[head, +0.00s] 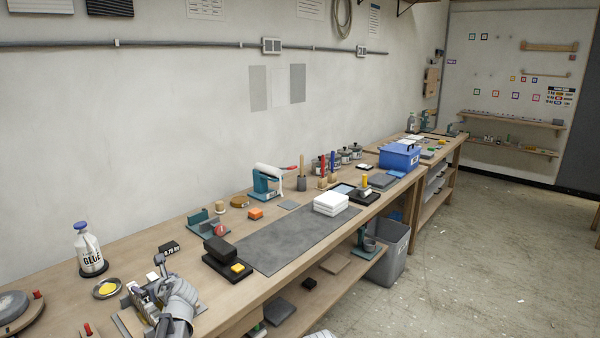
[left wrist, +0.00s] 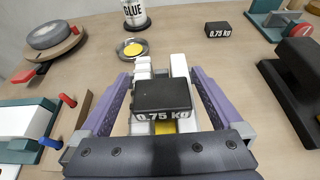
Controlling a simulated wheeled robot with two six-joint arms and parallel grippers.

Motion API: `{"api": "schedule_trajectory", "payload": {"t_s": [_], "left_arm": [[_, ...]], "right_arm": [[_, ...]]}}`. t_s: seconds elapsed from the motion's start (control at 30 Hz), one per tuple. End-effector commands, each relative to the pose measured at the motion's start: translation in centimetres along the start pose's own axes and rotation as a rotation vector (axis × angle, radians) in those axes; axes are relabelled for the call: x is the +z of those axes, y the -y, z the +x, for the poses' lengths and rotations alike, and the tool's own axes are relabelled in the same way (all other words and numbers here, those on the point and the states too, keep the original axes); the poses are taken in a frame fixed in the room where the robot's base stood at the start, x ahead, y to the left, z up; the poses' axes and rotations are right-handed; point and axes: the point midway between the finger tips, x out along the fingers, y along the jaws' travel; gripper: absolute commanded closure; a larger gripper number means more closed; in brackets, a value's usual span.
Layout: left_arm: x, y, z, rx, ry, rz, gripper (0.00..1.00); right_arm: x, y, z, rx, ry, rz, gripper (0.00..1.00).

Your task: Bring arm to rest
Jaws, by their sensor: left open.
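My left arm comes in at the bottom left of the head view, with its left gripper (head: 148,290) low over the near end of the bench. In the left wrist view the two purple fingers of the gripper (left wrist: 160,74) stand apart. A black block marked 0.75 KG (left wrist: 162,95) sits between them, with gaps visible at its sides. White parts and a yellow patch show around the block; what it rests on is mostly hidden. My right gripper is in neither view.
A glue bottle (head: 90,250) and a dish with yellow contents (head: 107,288) stand close by. Another 0.75 KG block (head: 169,247) lies beyond. A black holder (head: 225,260) and a grey mat (head: 290,240) lie to the right. A round turntable (head: 14,308) is at left.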

Motion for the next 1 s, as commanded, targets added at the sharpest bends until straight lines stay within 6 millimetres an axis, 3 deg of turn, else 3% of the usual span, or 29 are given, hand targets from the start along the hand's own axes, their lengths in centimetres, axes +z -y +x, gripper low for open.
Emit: {"api": "schedule_trajectory", "payload": {"t_s": [0.2, 0.7, 0.87, 1.0], "left_arm": [[-0.6, 0.0, 0.2, 0.000, 0.000, 0.000, 0.00], [-0.1, 0.0, 0.0, 0.000, 0.000, 0.000, 0.00], [0.8, 0.0, -0.7, -0.001, 0.000, 0.000, 0.00], [0.7, -0.1, -2.7, -0.004, 0.000, 0.002, 0.00]], "right_arm": [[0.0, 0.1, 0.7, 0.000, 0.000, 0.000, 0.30], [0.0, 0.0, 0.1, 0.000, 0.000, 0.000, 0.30], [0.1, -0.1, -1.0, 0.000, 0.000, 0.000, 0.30], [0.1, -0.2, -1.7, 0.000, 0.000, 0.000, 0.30]]}}
